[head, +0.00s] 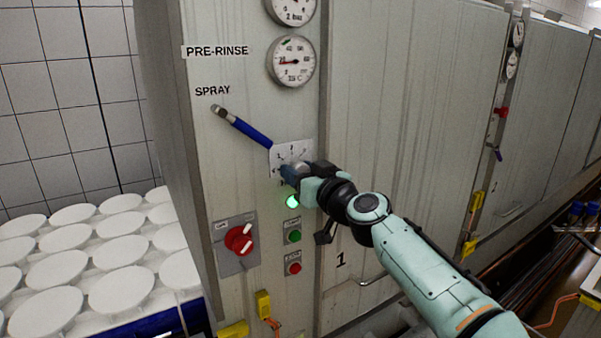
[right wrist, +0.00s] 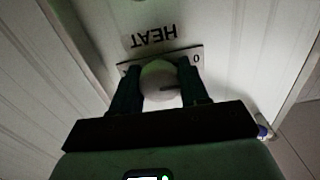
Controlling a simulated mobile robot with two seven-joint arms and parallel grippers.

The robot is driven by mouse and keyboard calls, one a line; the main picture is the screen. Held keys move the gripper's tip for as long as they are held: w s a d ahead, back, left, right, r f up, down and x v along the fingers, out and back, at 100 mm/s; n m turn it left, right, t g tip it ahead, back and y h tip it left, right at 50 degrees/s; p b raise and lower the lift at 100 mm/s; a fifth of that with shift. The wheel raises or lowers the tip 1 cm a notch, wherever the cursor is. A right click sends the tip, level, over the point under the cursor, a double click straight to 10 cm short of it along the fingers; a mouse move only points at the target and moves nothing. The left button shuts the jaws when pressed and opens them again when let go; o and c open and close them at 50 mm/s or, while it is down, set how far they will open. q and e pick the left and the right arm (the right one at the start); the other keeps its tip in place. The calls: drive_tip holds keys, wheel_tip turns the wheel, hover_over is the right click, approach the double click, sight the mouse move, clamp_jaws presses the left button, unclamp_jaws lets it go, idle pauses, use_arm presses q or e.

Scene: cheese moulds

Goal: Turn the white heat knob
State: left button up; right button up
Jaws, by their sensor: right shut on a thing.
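The white heat knob (right wrist: 160,82) sits on a pale dial plate (right wrist: 194,57) under the label HEAT in the right wrist view. My right gripper (right wrist: 161,90) is shut on it, with one dark finger on each side. In the head view my right gripper (head: 299,174) reaches the dial plate (head: 284,153) on the machine panel from the lower right. There it hides most of the knob and part of the plate. My left gripper does not show in either view.
A blue spray lever (head: 247,130) points down toward the dial plate. Below are a lit green lamp (head: 292,201), a green button (head: 294,236), a red button (head: 294,268) and a red switch (head: 238,240). White round moulds (head: 57,270) stand at the left.

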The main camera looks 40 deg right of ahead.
drive_tip(key=m, duration=0.4)
drive_tip(key=shift+m, duration=0.3)
drive_tip(key=m, duration=0.4)
drive_tip(key=m+p, duration=0.1)
drive_tip(key=m, duration=0.3)
drive_tip(key=shift+r, duration=0.1)
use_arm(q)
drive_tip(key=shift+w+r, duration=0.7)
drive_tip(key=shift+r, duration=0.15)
use_arm(e)
drive_tip(key=shift+m, duration=2.3)
drive_tip(key=o, duration=1.1)
drive_tip(key=shift+c, duration=0.2)
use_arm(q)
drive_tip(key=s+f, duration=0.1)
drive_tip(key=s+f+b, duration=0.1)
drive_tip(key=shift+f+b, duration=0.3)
use_arm(e)
drive_tip(key=s+a, duration=0.1)
drive_tip(key=s, duration=1.2)
drive_tip(key=shift+s+a, duration=0.15)
drive_tip(key=shift+a, duration=0.1)
